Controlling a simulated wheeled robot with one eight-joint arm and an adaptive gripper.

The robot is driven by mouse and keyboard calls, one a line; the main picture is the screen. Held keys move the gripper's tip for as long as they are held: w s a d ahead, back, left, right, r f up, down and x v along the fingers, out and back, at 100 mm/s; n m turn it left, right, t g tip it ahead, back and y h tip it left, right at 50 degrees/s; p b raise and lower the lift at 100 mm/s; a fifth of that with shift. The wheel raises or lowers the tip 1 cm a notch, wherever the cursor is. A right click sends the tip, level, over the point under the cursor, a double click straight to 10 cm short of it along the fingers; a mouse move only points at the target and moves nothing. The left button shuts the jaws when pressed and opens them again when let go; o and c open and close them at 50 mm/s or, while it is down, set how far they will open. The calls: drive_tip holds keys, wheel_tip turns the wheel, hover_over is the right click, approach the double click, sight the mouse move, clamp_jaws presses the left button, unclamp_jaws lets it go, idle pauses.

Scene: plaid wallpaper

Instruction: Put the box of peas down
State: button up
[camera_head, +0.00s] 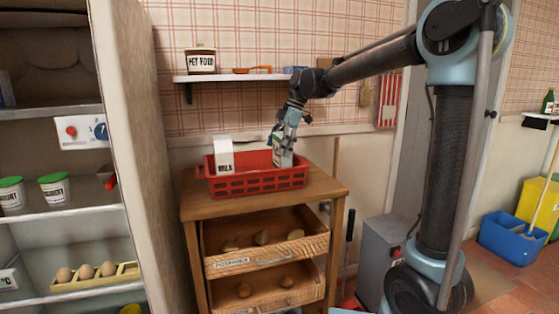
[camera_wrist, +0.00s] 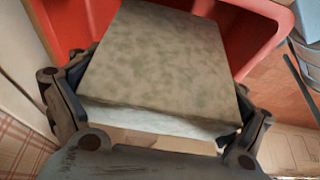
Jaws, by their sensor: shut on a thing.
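The box of peas (camera_head: 282,152) is a pale carton with green markings, standing about upright at the right end of the red basket (camera_head: 262,184). My gripper (camera_head: 288,124) is above the basket with its fingers shut on the box. In the wrist view the box (camera_wrist: 165,60) fills the middle between the two fingers (camera_wrist: 155,125), and the red basket (camera_wrist: 262,40) lies below and around it. Whether the box's bottom touches the basket floor is hidden by the basket's front wall.
A milk carton (camera_head: 224,155) stands in the basket's left part. The basket sits on a wooden cabinet (camera_head: 325,186) with open drawers of potatoes. An open fridge (camera_head: 130,150) stands at left.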

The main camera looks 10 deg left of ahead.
sight(276, 164)
drive_tip(key=shift+f, duration=1.75)
drive_tip(key=shift+f, duration=0.15)
drive_tip(key=o, duration=1)
drive_tip(key=shift+c, duration=0.2)
drive_tip(key=v, duration=1.7)
